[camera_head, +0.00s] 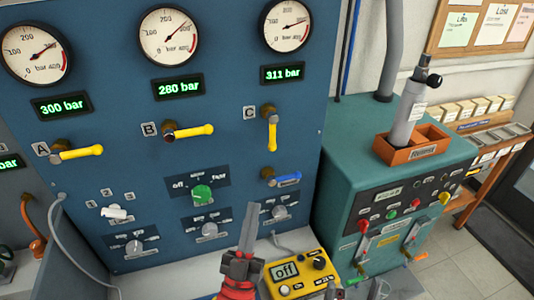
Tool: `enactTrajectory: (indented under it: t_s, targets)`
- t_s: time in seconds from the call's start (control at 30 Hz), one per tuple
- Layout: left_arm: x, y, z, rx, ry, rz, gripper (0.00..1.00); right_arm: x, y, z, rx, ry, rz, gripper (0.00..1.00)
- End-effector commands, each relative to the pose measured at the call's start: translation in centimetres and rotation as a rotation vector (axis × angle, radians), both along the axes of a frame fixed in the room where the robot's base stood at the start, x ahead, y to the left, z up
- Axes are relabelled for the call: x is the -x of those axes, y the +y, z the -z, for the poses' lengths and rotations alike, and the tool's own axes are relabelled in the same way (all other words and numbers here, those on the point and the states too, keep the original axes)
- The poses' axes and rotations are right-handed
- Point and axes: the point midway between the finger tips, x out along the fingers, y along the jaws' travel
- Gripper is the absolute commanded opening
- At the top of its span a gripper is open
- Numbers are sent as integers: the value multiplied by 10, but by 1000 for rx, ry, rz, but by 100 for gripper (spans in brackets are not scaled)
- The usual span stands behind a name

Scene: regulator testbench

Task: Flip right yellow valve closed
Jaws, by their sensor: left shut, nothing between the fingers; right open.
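The right yellow valve (272,134), labelled C, sits on the blue panel under the right gauge. Its yellow handle hangs straight down from the brass body. The yellow valves A (80,152) and B (190,132) have handles pointing right. My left gripper (249,222) is at the bottom middle, in front of the panel's lower part, with its grey fingers together and pointing up. It is empty, below valve C and apart from it in the picture.
A blue-handled valve (285,180) sits below valve C. A green knob (202,194) and grey dials are lower on the panel. A yellow device (300,274) reading "off" is right of my gripper. A teal console (345,150) stands at right. The space before valve C looks clear.

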Motion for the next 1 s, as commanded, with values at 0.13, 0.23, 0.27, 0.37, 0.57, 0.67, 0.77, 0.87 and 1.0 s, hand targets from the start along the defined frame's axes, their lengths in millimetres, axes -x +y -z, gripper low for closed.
enactTrajectory:
  t_s: [0.13,0.23,0.27,0.37,0.57,0.67,0.77,0.87,1.0]
  targets:
    - [-2,0,-4,1,-1,-1,0,0,0,-3,0,0,0,89]
    - [-9,-2,-12,1,-2,-1,0,0,0,-8,0,0,0,89]
    - [-12,-3,-16,1,-3,-1,0,0,0,-11,0,0,0,89]
    - [-24,-6,-32,2,-6,-1,0,0,0,-20,0,0,0,89]
    - [-54,-15,-64,0,-6,-3,0,0,0,-41,0,0,0,89]
    - [-69,-19,-80,2,-7,-1,0,0,0,-51,0,0,0,89]
    - [-83,-24,-75,-2,2,0,0,0,0,-57,0,0,0,89]
    - [-94,-27,-74,-2,0,1,0,0,0,-62,0,0,0,89]
    - [-103,-29,-74,0,-3,1,0,0,0,-65,0,0,0,89]
